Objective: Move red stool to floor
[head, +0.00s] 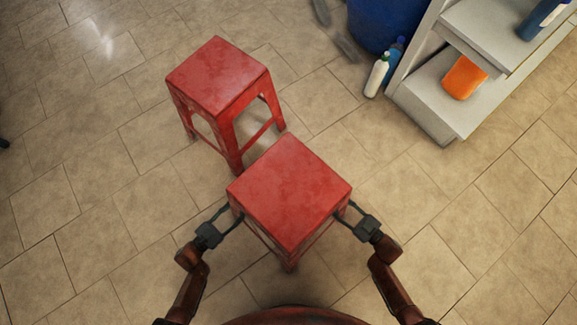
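A red stool (289,190) with a square top is upright in the middle of the head view, close in front of me. My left gripper (233,213) is at its left corner, with its fingers around the part just under the top. My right gripper (345,212) is at its right corner in the same way. Both appear shut on the stool, though the fingertips are partly hidden by it. Most of its legs are hidden under the top, and I cannot tell whether its feet touch the floor. A second red stool (217,76) stands upright on the floor behind, to the left.
Tiled floor (90,215) is free to the left and right. A grey shelf unit (425,112) stands at the upper right, with an orange item (463,77) on it. A white bottle (377,75), a blue bottle (396,50) and a blue drum (383,20) stand beside it.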

